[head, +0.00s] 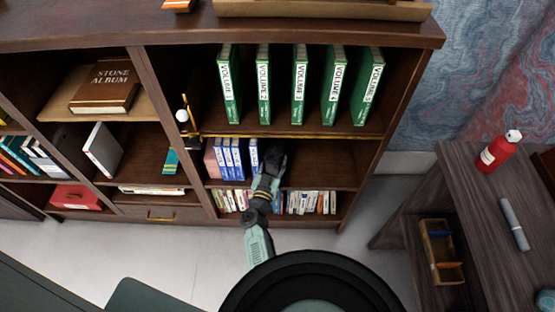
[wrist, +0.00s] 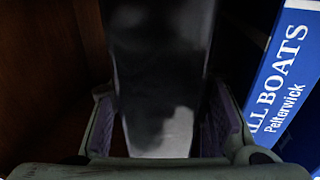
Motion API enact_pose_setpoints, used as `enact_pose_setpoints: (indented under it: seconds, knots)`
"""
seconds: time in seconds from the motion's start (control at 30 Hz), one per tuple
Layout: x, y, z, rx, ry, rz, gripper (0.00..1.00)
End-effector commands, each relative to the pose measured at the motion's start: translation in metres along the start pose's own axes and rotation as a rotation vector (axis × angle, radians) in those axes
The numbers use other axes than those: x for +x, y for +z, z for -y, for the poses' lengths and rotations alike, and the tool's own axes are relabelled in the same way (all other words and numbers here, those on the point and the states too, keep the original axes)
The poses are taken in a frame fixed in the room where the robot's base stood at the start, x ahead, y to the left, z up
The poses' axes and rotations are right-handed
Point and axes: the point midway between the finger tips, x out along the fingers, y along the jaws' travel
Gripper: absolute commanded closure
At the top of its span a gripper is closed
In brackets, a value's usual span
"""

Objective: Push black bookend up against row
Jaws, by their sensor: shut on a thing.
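The black bookend (wrist: 162,60) is a glossy dark upright panel filling the middle of the wrist view. My gripper (wrist: 162,125) is shut on it, one finger at each side of the panel. In the head view my gripper (head: 273,160) reaches into the middle shelf, just right of the row of blue and white books (head: 233,158). The bookend is not clearly distinguishable from the dark gripper there. The nearest blue book (wrist: 285,75) stands tilted in the wrist view, right of the bookend, with a dark gap between them.
Green volumes (head: 300,85) stand spaced on the shelf above. Small books (head: 305,202) fill the shelf below. The middle shelf is clear to the right of my gripper (head: 325,170). A brass lamp-like piece (head: 184,116) stands by the left divider.

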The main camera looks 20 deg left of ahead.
Motion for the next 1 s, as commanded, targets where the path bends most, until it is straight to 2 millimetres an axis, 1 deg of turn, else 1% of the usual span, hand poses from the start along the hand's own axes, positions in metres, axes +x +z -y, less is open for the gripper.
enact_pose_setpoints:
  seconds: [0.03, 0.5, 0.93, 0.97, 1.0]
  knots:
    - [-0.001, 0.0, 0.004, 0.0, -0.005, 0.001, 1.0]
    - [-0.004, -0.001, 0.018, 0.001, -0.006, 0.001, 1.0]
    - [-0.006, 0.0, 0.021, 0.0, -0.004, 0.0, 1.0]
    - [-0.006, 0.0, 0.021, 0.0, -0.005, 0.0, 0.58]
    - [-0.006, 0.0, 0.021, 0.0, -0.005, 0.0, 0.55]
